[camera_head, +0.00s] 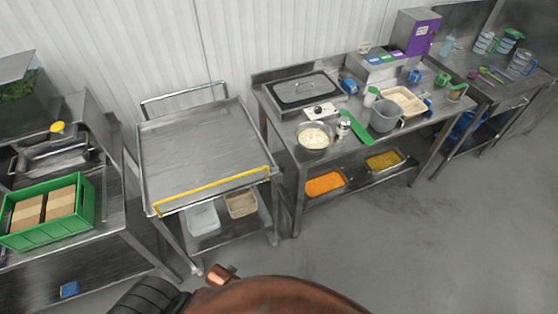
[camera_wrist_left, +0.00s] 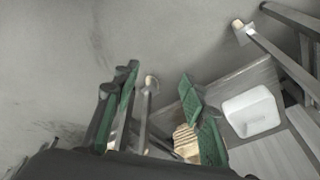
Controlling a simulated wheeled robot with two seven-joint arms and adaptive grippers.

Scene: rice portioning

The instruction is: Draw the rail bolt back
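A yellow rail (camera_head: 212,190) runs along the front edge of the steel cart top (camera_head: 190,150) in the head view. It spans nearly the whole width of that edge. The rail bolt is too small to make out in either view. My left gripper (camera_wrist_left: 158,75) shows only in the left wrist view. Its two green-padded fingers stand wide apart, with nothing held between them. Cart legs, casters and the lower shelf lie beyond the fingers. My right gripper is in neither view.
The cart's lower shelf holds a white tub (camera_head: 203,219) and a beige basket (camera_head: 241,204). A green crate with cartons (camera_head: 47,212) stands on a bench at left. A steel table (camera_head: 290,157) with bowls and tools stands at right. The floor in front is clear.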

